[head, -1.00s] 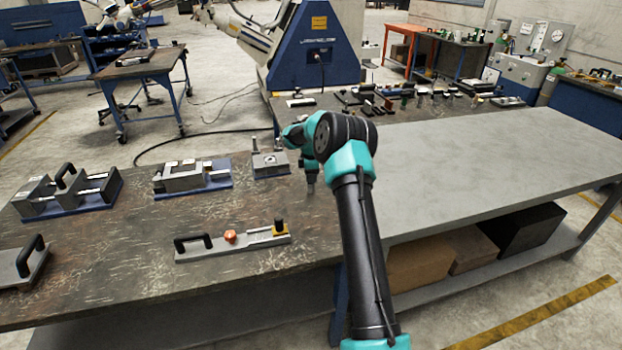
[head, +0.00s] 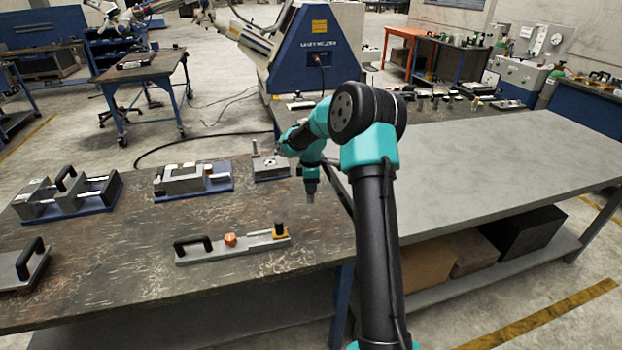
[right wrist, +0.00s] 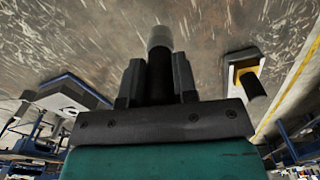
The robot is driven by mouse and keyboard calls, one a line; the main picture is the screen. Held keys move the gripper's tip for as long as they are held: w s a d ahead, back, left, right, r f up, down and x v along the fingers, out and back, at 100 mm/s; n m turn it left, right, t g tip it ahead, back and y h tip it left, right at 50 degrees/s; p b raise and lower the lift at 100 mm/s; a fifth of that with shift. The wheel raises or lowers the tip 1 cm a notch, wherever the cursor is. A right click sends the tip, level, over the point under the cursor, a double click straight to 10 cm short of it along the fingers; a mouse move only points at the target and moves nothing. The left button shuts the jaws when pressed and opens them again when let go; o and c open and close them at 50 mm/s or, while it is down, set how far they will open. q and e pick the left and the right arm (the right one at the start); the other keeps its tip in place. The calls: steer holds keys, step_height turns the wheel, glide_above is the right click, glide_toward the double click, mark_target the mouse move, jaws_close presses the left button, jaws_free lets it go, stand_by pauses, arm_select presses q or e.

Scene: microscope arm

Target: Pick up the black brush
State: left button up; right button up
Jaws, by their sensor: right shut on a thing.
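My right gripper (right wrist: 158,82) is shut on the black brush (right wrist: 160,76), a dark upright cylinder with a pale grey tip, which shows between the two fingers in the right wrist view. In the head view the right gripper (head: 310,186) points down over the right part of the dark worn table (head: 130,235). The brush's grey end shows small below the fingers there; its black part is mostly hidden by them. The brush seems held above the tabletop, but the gap is hard to judge. My left gripper is not in view.
A grey fixture plate (head: 215,252) with a black handle, orange knob and black-topped yellow block lies in front. A small block on a blue base (head: 270,170) stands left of the gripper. More fixtures stand at left. The grey tabletop (head: 480,160) at right is bare.

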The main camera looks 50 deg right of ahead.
steer(key=s+a, duration=0.4)
steer(key=a, duration=0.1)
steer(key=shift+s+r, duration=0.25)
steer(key=shift+r, duration=0.05)
steer(key=shift+w+a, duration=0.1)
steer(key=shift+a, duration=0.05)
stand_by(0.8)
